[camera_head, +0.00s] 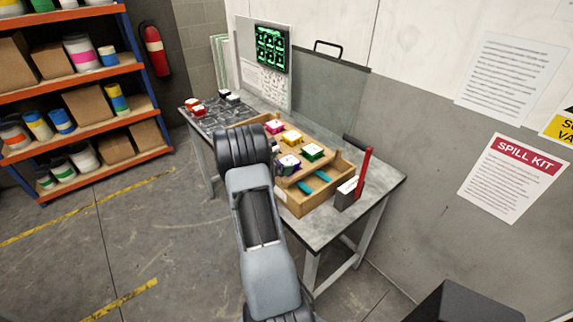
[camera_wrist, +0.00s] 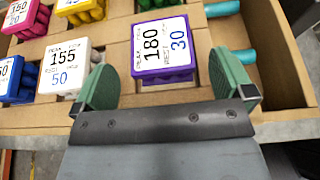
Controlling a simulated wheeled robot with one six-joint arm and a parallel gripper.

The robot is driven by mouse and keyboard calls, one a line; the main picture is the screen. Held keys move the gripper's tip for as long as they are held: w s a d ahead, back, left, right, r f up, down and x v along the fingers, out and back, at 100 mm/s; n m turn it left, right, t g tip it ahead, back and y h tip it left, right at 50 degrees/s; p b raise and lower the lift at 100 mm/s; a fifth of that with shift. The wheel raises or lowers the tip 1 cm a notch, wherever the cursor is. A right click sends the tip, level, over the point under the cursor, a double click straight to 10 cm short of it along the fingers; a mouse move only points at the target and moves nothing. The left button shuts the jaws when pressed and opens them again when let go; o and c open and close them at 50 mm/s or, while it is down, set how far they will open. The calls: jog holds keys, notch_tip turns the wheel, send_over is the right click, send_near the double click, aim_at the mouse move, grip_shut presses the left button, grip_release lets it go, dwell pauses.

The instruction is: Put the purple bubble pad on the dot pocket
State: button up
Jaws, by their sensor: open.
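The purple bubble pad (camera_wrist: 163,50), with a white top label reading 180 and 30, sits in the wooden tray in the wrist view. It also shows in the head view (camera_head: 289,164), just right of my arm. A dark board (camera_head: 207,121) with marked places lies at the table's left end in the head view. I cannot make out a dot pocket on it.
A white pad (camera_wrist: 70,68) stands close left of the purple one; blue, pink, yellow and green pads (camera_head: 312,152) share the wooden tray (camera_head: 311,204). Teal rods lie at its right. Red and dark blocks sit on the board.

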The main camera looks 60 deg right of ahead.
jog(key=a+r+m+t+y+b, duration=0.15)
jog(key=a+r+m, duration=0.3)
jog(key=a, duration=0.75)
jog(key=a+r+m+t+y+p, duration=0.1)
jog(key=a+r+m+t+y, duration=0.15)
jog(key=a+r, duration=0.7)
jog(key=s+a+m+t+y, duration=0.2)
jog(key=s+a+m+y, duration=0.1)
jog(key=a, duration=0.9)
jog(key=s+a+f+m+t+y, duration=0.1)
jog(key=s+a+m+y, duration=0.3)
jog(key=a, duration=0.8)
jog(key=shift+a+t+y, duration=0.25)
jog(key=shift+t+y, duration=0.55)
jog(key=shift+y, duration=0.1)
jog(key=shift+c, duration=0.3)
